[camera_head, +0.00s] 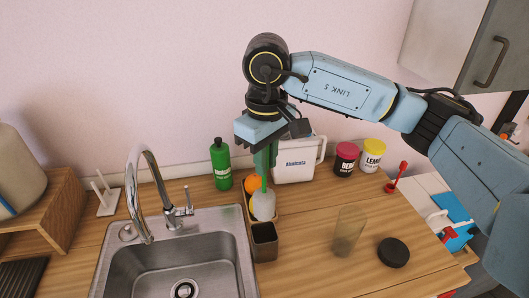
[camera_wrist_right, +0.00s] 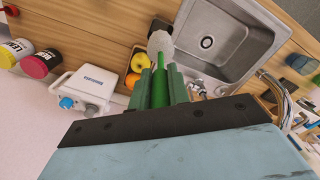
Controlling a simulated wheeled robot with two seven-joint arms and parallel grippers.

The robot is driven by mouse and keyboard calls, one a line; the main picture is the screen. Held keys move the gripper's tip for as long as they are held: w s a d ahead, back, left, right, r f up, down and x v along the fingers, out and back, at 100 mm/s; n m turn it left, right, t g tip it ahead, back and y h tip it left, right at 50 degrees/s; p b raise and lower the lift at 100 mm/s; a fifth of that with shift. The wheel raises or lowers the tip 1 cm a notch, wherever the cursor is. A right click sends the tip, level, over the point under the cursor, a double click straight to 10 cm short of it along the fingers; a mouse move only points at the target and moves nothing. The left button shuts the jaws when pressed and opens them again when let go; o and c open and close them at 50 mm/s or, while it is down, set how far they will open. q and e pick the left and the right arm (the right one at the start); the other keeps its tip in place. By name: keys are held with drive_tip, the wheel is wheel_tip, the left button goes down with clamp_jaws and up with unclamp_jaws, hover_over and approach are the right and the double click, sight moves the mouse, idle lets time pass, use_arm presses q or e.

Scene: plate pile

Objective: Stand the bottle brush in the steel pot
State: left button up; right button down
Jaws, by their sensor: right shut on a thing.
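My right gripper (camera_head: 265,158) is shut on the green handle of the bottle brush (camera_head: 263,205). The brush hangs upright with its pale bristle head down. In the right wrist view the handle runs between the green fingers (camera_wrist_right: 154,88), and the bristle head (camera_wrist_right: 160,43) shows beyond them. The steel pot (camera_head: 265,245) is a small, dark grey, square open container beside the sink. In the head view the bristle head appears just behind and above the pot's opening; the exact height gap cannot be told. The pot (camera_wrist_right: 160,23) is partly hidden by the brush in the wrist view. My left gripper is not in view.
A fruit tray (camera_head: 248,213) stands right behind the pot. The sink (camera_head: 170,262) with its faucet (camera_head: 140,195) is at left.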

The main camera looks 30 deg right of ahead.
sight(265, 193)
drive_tip(key=shift+f, duration=0.5)
wheel_tip(265, 193, down, 2)
drive_tip(key=shift+b, duration=0.4)
wheel_tip(265, 193, down, 2)
drive_tip(key=shift+w+b, duration=0.1)
drive_tip(key=shift+b, duration=0.25)
wheel_tip(265, 193, down, 3)
drive_tip(key=b, duration=0.3)
drive_tip(key=shift+r, duration=0.15)
use_arm(q)
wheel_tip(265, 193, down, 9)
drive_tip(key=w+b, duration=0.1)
drive_tip(key=b, duration=0.3)
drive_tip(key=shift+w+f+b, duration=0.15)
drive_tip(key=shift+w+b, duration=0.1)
drive_tip(key=shift+b, duration=0.1)
use_arm(e)
wheel_tip(265, 193, down, 4)
drive_tip(key=shift+f, duration=0.2)
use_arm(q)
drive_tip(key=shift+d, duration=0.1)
